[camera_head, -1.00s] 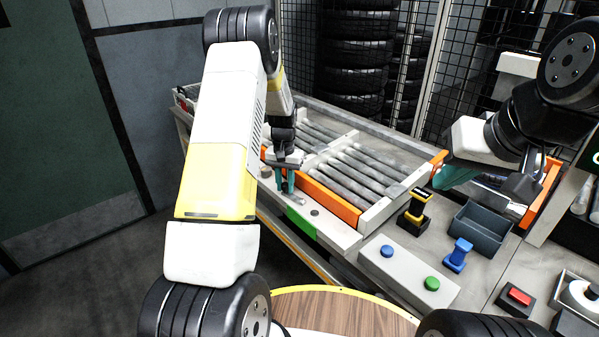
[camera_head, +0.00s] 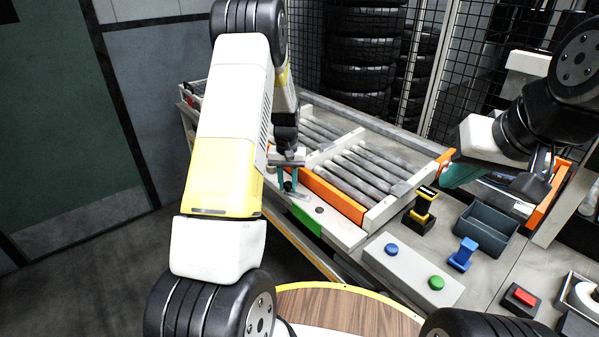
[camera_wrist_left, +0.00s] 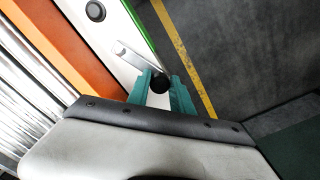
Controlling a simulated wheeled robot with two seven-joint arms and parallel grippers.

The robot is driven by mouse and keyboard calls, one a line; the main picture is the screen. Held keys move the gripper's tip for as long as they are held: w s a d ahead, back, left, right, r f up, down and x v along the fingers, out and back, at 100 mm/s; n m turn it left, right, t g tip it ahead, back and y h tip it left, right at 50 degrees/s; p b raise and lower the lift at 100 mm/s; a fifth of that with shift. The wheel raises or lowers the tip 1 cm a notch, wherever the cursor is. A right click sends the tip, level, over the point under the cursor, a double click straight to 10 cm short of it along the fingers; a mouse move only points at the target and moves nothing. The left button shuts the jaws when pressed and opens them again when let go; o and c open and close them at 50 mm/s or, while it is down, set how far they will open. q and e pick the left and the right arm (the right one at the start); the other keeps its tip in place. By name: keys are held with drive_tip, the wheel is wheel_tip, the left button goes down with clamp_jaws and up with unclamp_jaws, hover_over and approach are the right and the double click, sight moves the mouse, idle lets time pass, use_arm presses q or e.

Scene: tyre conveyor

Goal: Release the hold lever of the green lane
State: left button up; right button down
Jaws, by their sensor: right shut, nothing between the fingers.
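The hold lever (camera_wrist_left: 136,57) is a grey metal strip with a black round knob (camera_wrist_left: 160,84), on the pale front rail beside the green strip (camera_wrist_left: 138,18). The green marking also shows in the head view (camera_head: 306,222). My left gripper (camera_head: 288,184) points down at the lever. In the left wrist view its teal fingers (camera_wrist_left: 162,88) stand on both sides of the knob. I cannot tell whether they press on it. My right gripper (camera_head: 459,178) is shut and empty, above the right side of the table, partly hidden by its own wrist.
Orange-sided roller lanes (camera_head: 334,196) lie behind the rail. A control box with blue (camera_head: 391,249) and green (camera_head: 436,283) buttons, a yellow-black stand (camera_head: 423,208), a blue stand (camera_head: 463,254) and a grey bin (camera_head: 485,232) are to the right. Tyres stand behind mesh.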

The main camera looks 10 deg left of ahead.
use_arm(q)
drive_tip(key=o, duration=0.3)
drive_tip(key=shift+r, duration=0.1)
wheel_tip(320, 180, up, 8)
drive_tip(key=shift+f, duration=0.15)
idle(0.4)
drive_tip(key=s+d+r+t+h, duration=0.1)
drive_tip(key=s+d+r+t, duration=0.1)
drive_tip(key=s+r, duration=0.55)
drive_tip(key=s+d+r+t+h, duration=0.15)
drive_tip(key=s+r, duration=0.35)
drive_tip(key=r, duration=0.5)
drive_tip(key=s+d+r+t, duration=0.1)
drive_tip(key=s, duration=0.4)
drive_tip(key=s+d+r+m, duration=0.1)
drive_tip(key=s+r, duration=0.1)
drive_tip(key=s, duration=0.4)
drive_tip(key=s+d+r+m+t, duration=0.1)
drive_tip(key=s+d, duration=0.1)
drive_tip(key=s, duration=0.4)
drive_tip(key=shift+s+r+t, duration=0.1)
drive_tip(key=shift+r+t, duration=0.05)
drive_tip(key=shift+t, duration=0.2)
